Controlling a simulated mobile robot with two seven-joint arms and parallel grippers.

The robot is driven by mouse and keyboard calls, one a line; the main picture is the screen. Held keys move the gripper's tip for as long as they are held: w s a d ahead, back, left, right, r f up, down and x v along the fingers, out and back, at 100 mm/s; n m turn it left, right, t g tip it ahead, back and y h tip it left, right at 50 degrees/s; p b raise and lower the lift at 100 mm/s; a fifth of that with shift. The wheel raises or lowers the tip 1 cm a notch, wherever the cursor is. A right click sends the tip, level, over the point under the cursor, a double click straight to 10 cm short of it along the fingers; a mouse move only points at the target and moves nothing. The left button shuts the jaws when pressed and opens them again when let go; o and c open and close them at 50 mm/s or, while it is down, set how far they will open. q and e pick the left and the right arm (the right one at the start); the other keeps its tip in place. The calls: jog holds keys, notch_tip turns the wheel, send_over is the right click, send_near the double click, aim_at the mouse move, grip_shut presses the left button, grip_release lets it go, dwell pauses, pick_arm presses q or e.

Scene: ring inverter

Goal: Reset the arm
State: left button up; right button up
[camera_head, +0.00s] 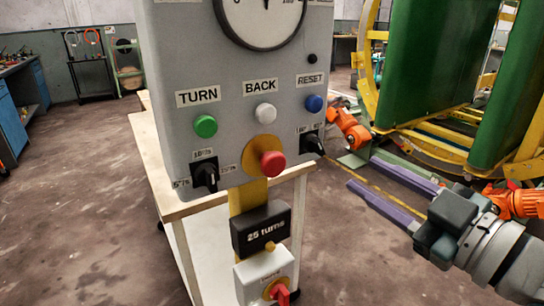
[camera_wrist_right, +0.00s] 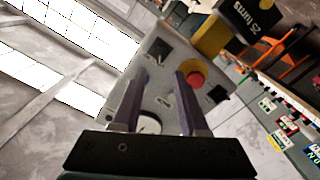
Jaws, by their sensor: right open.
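A grey control box (camera_head: 235,80) stands in the middle of the head view. It has a blue button (camera_head: 314,103) under a RESET label, a white button (camera_head: 265,113) under BACK and a green button (camera_head: 206,126) under TURN. A red mushroom button (camera_head: 272,162) sits lower, between two black rotary switches. My right gripper (camera_head: 361,172) is open and empty, to the right of and below the blue button, apart from the box. In the right wrist view, the control box (camera_wrist_right: 150,88) shows between and behind the open fingers (camera_wrist_right: 161,72). My left gripper is out of view.
Below the box hang a black "25 turns" unit (camera_head: 262,230) and a small grey box with a red switch (camera_head: 280,292). Green and yellow machinery (camera_head: 420,60) and orange robot arms (camera_head: 350,128) are at right. Open floor lies at left.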

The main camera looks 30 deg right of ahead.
dwell(0.4)
jog(key=s+a+m+g+h+p, duration=0.1)
jog(key=s+a+m+g+p, duration=0.3)
jog(key=s+g, duration=0.35)
jog(key=s+a+m+g+p, duration=0.1)
jog(key=s+a+g+p, duration=0.2)
jog(key=s+a+g, duration=0.5)
notch_tip(320, 180, up, 38)
jog(key=s+d+t+p, duration=0.1)
jog(key=p, duration=3.7)
jog(key=shift+s+d+f, duration=0.15)
jog(key=shift+s+d, duration=0.05)
